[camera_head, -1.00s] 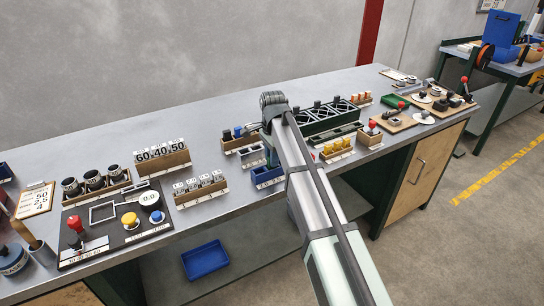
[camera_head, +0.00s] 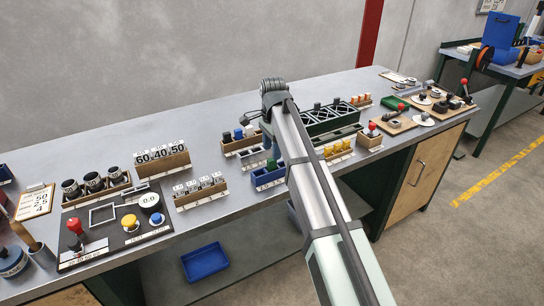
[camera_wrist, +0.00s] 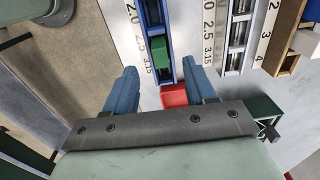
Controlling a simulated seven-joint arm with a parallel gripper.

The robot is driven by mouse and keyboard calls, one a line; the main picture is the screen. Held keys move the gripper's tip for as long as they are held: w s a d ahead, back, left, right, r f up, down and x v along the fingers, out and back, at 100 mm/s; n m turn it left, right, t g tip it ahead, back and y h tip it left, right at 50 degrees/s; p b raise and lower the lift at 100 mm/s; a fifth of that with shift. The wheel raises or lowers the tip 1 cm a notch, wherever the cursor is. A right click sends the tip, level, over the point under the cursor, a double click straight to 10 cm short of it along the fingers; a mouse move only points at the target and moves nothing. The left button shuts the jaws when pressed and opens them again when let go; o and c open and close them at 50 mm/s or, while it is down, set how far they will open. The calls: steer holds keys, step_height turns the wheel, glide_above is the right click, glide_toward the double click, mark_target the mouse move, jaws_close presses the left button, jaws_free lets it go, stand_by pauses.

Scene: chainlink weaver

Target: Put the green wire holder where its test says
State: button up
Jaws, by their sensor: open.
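The green wire holder (camera_wrist: 162,54) is a small green block in the wrist view. It sits in a blue channel (camera_wrist: 154,14) beside a white scale marked 2.0, 2.5 and 3.15. In the head view a small green piece (camera_head: 271,163) shows at the blue numbered box (camera_head: 268,177) near the bench's front edge. My gripper (camera_wrist: 160,68) is open, its two blue fingers on either side of the channel in the picture. The green block appears between the fingertips, with no visible contact; the depth gap is unclear. A red block (camera_wrist: 173,97) lies at the channel's near end.
A similar channel with a scale (camera_wrist: 238,35) lies to the right in the wrist view. In the head view, yellow pieces (camera_head: 337,148) stand right of my arm and a numbered rack (camera_head: 201,189) stands left. A blue bin (camera_head: 205,261) sits below the bench top.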

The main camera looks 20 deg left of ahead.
step_height(320, 180, up, 9)
stand_by(0.3)
steer(key=shift+d, duration=0.1)
